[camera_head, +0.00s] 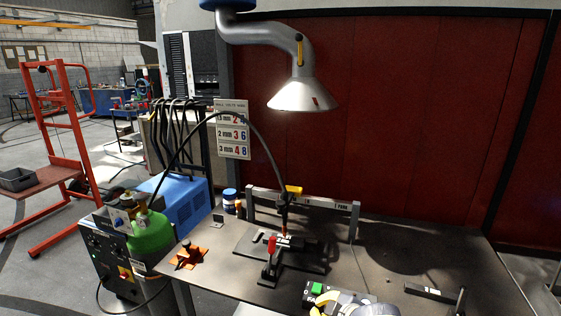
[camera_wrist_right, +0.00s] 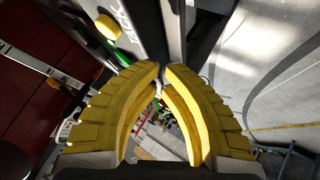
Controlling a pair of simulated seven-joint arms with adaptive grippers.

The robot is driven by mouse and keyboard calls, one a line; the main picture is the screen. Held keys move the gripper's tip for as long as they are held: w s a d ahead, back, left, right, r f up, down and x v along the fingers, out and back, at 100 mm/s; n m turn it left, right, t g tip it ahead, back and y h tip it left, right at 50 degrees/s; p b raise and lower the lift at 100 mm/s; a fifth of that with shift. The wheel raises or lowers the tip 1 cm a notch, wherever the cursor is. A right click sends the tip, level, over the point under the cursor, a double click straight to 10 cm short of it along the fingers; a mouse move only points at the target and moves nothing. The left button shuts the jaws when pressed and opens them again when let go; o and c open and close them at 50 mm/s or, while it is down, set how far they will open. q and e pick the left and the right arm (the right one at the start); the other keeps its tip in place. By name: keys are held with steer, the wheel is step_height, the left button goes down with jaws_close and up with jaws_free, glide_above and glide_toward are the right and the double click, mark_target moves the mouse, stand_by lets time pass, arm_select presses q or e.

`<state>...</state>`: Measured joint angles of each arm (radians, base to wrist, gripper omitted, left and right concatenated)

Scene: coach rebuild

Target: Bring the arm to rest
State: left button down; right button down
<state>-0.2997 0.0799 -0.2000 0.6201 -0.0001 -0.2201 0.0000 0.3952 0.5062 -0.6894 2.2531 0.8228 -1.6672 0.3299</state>
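A yellow and pale gripper (camera_head: 348,299), which I take to be my right one, shows at the bottom edge of the head view. It is beside the control box with a green button (camera_head: 317,288), and the picture edge cuts it off. In the right wrist view the two yellow fingers of my right gripper (camera_wrist_right: 162,74) arch together, their tips almost meeting. I see nothing held between them, only distant background. My left gripper is in neither view.
The dark workbench (camera_head: 395,262) holds a fixture with a red-handled clamp (camera_head: 271,245), an upright torch (camera_head: 285,215), an orange piece (camera_head: 188,256) and a dark bar (camera_head: 430,291). The bench's right part is mostly clear.

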steer(key=s+d+f+m+g+h, duration=0.1)
steer(key=s+d+f+m+h, duration=0.4)
steer(key=s+d, duration=0.65)
steer(key=s+d+f+m+g+h, duration=0.1)
steer(key=s+d+f+h, duration=0.3)
steer(key=s+d+f, duration=0.8)
steer(key=s+a+f+g+y, duration=0.1)
steer(key=s+a+f, duration=0.15)
steer(key=f, duration=0.65)
steer(key=s+a+f+g+y, duration=0.1)
steer(key=a+f, duration=0.3)
steer(key=f, duration=0.6)
steer(key=s+a+f+g+y, duration=0.1)
steer(key=s+a+f+y, duration=0.15)
steer(key=f, duration=0.65)
steer(key=s+f+m+g, duration=0.2)
steer(key=s+f+m, duration=0.1)
steer(key=s+f, duration=1.6)
steer(key=shift+s+f, duration=0.2)
steer(key=shift+s, duration=0.75)
